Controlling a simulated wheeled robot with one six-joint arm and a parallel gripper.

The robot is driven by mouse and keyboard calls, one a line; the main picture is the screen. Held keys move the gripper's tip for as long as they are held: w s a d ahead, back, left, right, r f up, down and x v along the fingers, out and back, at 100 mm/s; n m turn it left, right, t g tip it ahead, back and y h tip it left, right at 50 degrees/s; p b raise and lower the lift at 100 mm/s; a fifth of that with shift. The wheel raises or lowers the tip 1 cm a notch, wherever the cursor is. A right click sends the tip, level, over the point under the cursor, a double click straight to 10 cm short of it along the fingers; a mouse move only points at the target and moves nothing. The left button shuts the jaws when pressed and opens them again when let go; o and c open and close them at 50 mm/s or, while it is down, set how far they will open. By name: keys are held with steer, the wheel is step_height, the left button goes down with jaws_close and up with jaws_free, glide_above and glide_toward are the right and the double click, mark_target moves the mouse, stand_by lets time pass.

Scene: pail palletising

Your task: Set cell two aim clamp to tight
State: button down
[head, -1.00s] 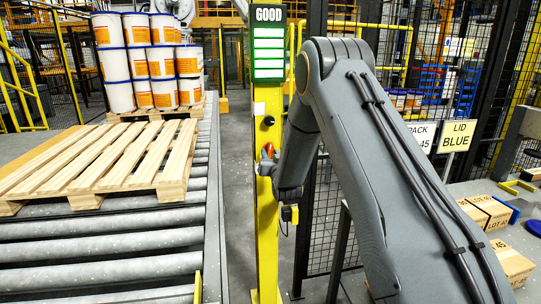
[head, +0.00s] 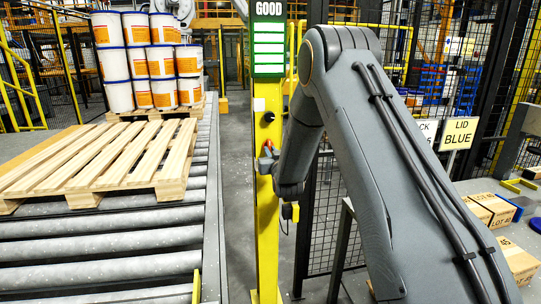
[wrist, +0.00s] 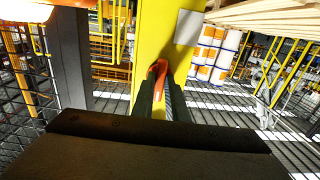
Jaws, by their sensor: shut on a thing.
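The clamp's red-orange lever (wrist: 158,68) is on the yellow post (wrist: 150,30) in the wrist view. My gripper (wrist: 161,88) is shut on the lever, with its two dark fingers on either side of it. The lever also shows small in the head view (head: 268,149), at the side of the post, partly hidden by my gripper. A sign panel (head: 268,42) at the top of the post reads GOOD above several pale bars on green. I cannot read any tight or loose marking on the clamp.
A wooden pallet (head: 100,165) lies on the roller conveyor (head: 110,245) to the left. Stacked white and orange pails (head: 150,62) stand behind it. Mesh fencing (head: 335,200) is right of the post. Boxes (head: 490,210) and a LID BLUE sign (head: 458,133) are at far right.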

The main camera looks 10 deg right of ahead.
steer(key=c, duration=1.8)
jaws_free()
steer(key=shift+o, duration=0.2)
steer(key=s+b, duration=0.2)
steer(key=s, duration=0.6)
steer(key=s+f+g, duration=0.3)
steer(key=s+g, duration=0.2)
steer(key=s, duration=0.9)
steer(key=s+f+g, duration=0.3)
steer(key=s+g, duration=0.3)
steer(key=s, duration=0.8)
steer(key=s+f+g, duration=0.3)
steer(key=s+g, duration=0.3)
steer(key=s, duration=0.8)
steer(key=shift+s+f, duration=0.35)
